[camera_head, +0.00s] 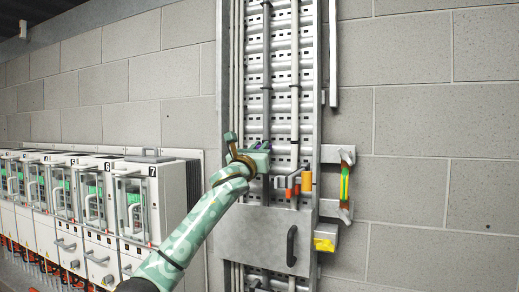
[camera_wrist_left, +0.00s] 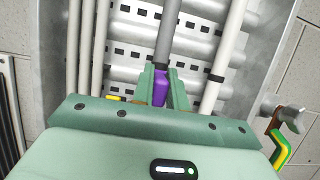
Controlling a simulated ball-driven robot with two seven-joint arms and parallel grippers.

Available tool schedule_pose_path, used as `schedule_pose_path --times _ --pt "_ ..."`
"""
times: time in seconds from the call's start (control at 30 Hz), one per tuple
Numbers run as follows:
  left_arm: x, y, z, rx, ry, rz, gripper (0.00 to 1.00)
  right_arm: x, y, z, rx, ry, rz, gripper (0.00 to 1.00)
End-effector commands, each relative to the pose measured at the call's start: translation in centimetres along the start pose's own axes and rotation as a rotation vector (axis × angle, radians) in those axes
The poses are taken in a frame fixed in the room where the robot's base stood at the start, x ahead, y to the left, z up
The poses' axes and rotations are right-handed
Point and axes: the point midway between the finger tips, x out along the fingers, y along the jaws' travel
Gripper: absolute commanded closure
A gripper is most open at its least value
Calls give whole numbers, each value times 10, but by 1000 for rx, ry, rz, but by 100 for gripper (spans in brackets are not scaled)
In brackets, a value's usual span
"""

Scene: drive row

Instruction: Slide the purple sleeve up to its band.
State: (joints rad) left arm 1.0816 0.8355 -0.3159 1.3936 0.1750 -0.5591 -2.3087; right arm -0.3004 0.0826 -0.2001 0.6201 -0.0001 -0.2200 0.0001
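The purple sleeve (camera_wrist_left: 160,88) sits around a grey cable (camera_wrist_left: 166,40) in the left wrist view. The lower part of the sleeve is hidden by the gripper body. A dark band (camera_head: 266,88) shows on a cable higher up in the head view; I cannot tell its colour. My right gripper is not in view.
Pale cables run beside the grey one, on a slotted metal ladder (camera_head: 280,60). Numbered cabinets (camera_head: 137,200) line the left.

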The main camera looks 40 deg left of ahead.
Motion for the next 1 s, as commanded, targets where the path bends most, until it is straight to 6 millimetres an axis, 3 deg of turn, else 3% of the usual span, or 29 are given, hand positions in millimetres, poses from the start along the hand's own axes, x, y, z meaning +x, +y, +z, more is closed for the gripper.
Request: schedule_pose_path --times 0.03,0.1,0.47,0.63,1.0 --pt "0 2 8 -3 -15 2 80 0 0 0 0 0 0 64" --pt "0 2 8 -3 -14 1 64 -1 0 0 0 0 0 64" --pt "-5 2 4 1 -10 1 64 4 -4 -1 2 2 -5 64" --pt "-35 1 -1 5 -10 -1 64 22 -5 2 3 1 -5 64" --pt "-133 1 -2 5 -9 -1 64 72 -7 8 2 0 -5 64"
